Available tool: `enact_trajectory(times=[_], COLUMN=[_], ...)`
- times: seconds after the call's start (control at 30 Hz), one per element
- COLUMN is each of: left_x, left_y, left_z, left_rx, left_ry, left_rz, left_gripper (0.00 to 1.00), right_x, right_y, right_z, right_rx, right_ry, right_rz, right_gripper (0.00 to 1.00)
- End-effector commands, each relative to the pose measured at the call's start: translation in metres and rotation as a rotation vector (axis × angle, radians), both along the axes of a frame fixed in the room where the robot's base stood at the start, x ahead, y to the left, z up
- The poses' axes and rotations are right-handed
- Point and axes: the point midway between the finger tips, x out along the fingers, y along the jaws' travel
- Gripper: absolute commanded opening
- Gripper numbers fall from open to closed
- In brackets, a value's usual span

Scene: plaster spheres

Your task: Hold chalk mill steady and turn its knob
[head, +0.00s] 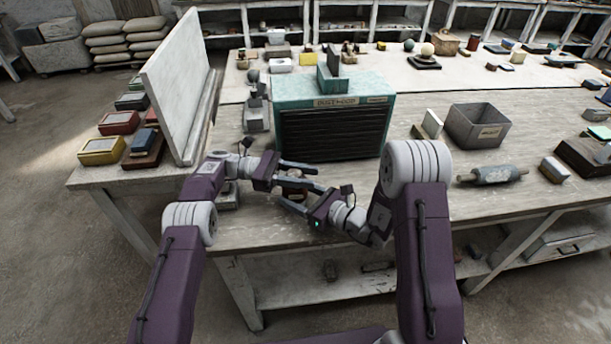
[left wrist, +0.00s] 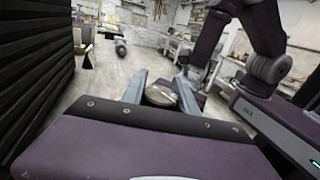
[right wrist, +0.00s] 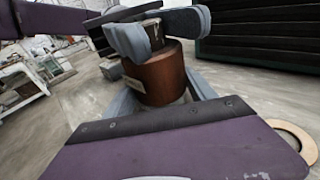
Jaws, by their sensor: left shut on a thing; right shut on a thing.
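The chalk mill is a brown wooden cylinder (right wrist: 158,75) with a small pale label, standing upright in the right wrist view. My right gripper (head: 284,193) is shut on its body, with one finger on each side. My left gripper (head: 317,178) comes across the top and is shut on the knob. The knob shows as a round greyish top (left wrist: 161,96) between the left fingers in the left wrist view. The left fingers (right wrist: 165,30) also show above the body in the right wrist view. In the head view the fingers hide most of the mill.
A teal box with a dark slatted front (head: 335,130) stands just behind the mill. A white upright board (head: 175,85) is to the left. A grey bin (head: 478,126) and a roller (head: 492,175) are to the right. A pale ring (right wrist: 292,140) lies near the right gripper.

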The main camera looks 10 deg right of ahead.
Motion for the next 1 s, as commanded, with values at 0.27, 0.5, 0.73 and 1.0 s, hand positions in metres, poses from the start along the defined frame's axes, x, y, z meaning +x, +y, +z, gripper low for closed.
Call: enact_trajectory(times=[0.27, 0.5, 0.73, 1.0], left_x=[0.000, 0.000, 0.000, 0.000], left_y=[0.000, 0.000, 0.000, 0.000], left_z=[0.000, 0.007, 0.058, 0.098], left_rx=[0.000, 0.000, 0.000, 0.000], left_ry=[-0.001, -0.003, -0.007, -0.002], left_rz=[-0.001, -0.001, -0.001, -0.001], left_gripper=[0.58, 0.58, 0.58, 0.58], right_x=[0.000, 0.000, 0.000, 0.000], right_y=[0.000, 0.000, 0.000, 0.000], right_z=[-0.001, -0.001, -0.001, -0.001], right_rx=[-0.001, -0.001, -0.001, -0.001], right_ry=[0.003, 0.002, 0.002, 0.002], right_rz=[0.000, 0.000, -0.001, -0.001], right_gripper=[0.23, 0.23, 0.23, 0.23])
